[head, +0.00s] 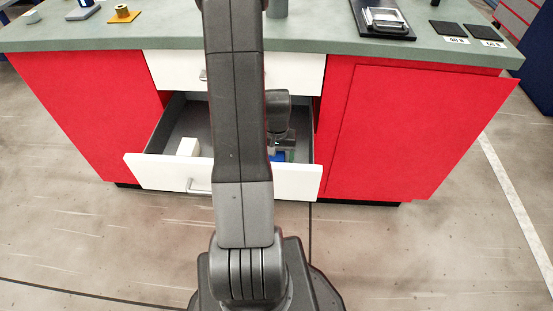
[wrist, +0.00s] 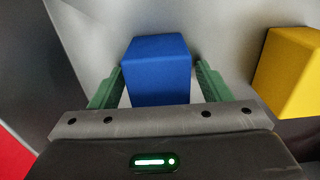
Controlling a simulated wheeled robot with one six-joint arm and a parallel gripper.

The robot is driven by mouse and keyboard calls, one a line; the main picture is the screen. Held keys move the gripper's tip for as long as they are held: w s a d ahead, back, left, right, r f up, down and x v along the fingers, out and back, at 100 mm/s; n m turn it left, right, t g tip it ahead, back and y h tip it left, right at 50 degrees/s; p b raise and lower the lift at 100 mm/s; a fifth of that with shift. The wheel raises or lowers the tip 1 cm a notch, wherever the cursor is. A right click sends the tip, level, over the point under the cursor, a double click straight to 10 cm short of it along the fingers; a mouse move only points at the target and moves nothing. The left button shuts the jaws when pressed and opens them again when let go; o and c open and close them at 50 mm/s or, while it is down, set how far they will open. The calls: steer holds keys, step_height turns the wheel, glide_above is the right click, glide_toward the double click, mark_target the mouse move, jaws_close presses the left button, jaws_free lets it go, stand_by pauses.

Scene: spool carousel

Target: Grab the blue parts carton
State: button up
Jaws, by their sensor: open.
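The blue parts carton (wrist: 158,72) is a small blue box in the middle of the wrist view, on the grey floor of an open drawer. My gripper (wrist: 158,82) is open, with one green finger on each side of the carton. I cannot tell whether the fingers touch it. In the head view a bit of the blue carton (head: 278,156) shows low in the lower drawer, mostly hidden behind my arm. The gripper itself is mostly hidden there too.
The pulled-out lower drawer (head: 152,171) has a white front and holds a white box (head: 188,147) at left. A yellow box (wrist: 291,72) stands right of the blue one in the wrist view. The drawer's side wall (wrist: 95,40) is close on the left. A shut white drawer (head: 172,70) is above.

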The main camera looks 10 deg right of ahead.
steer(key=c, duration=1.2)
